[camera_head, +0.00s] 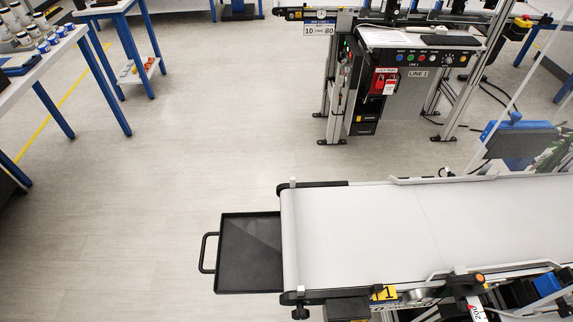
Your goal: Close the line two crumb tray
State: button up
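A black crumb tray (249,254) with a raised rim sticks out from under the left end of the near white belt conveyor (365,230). Its black bar handle (207,252) points left. The tray's inside looks empty, and its right part is hidden under the belt end. My gripper is not in view.
Open grey floor (130,215) lies left of the tray. A control stand (420,50) marked LINE 1 is at the back. Blue-legged tables (40,60) stand at upper left. A blue part (520,140) is behind the conveyor at right.

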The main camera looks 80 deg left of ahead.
aim_at(249, 260)
jog(key=u, duration=0.65)
jog(key=k, duration=1.05)
jog(key=u, duration=1.95)
jog(key=i, duration=0.75)
jog(key=u, duration=0.2)
jog(key=k, duration=0.9)
jog(key=z, duration=0.2)
jog(key=i, duration=0.9)
jog(key=u, duration=0.1)
